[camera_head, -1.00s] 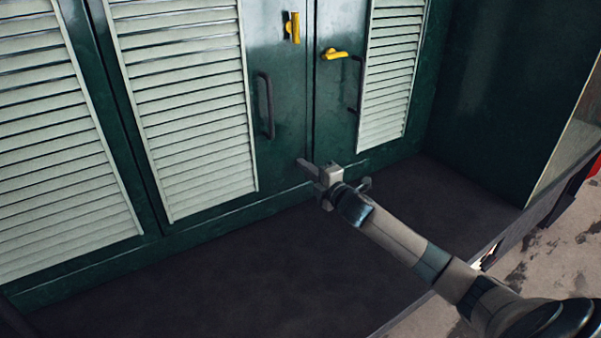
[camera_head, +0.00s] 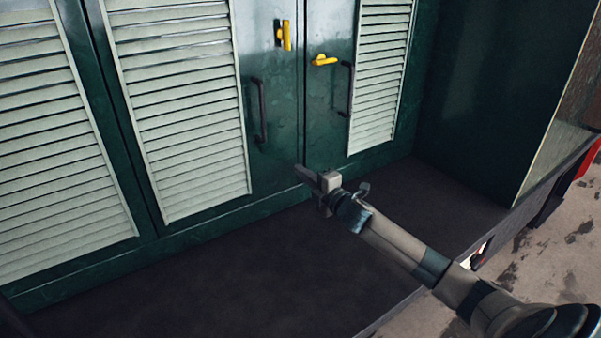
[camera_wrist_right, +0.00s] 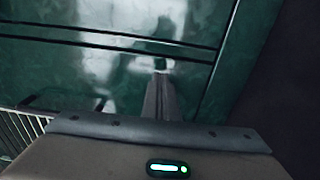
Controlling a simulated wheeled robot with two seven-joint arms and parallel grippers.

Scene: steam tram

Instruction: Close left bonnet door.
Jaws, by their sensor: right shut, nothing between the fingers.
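Two green bonnet doors with pale louvres meet at an upright seam. The left-hand door (camera_head: 273,150) has a dark bar handle (camera_head: 261,110) and an upright yellow latch (camera_head: 287,35). The right-hand door (camera_head: 328,125) has a dark handle (camera_head: 348,90) and a yellow latch (camera_head: 325,60) turned sideways. Both look about flush; I cannot tell whether a small gap remains. My right gripper (camera_head: 304,174) is shut and empty, low in front of the seam. In the right wrist view its fingers (camera_wrist_right: 160,97) point at the glossy green panel (camera_wrist_right: 90,75); contact is unclear. My left gripper is out of view.
A dark flat deck (camera_head: 230,265) runs below the doors and is clear. A green side wall (camera_head: 480,90) stands at the right. Another louvred panel (camera_head: 55,150) is at the far left. Stained ground (camera_head: 560,240) lies beyond the deck's edge.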

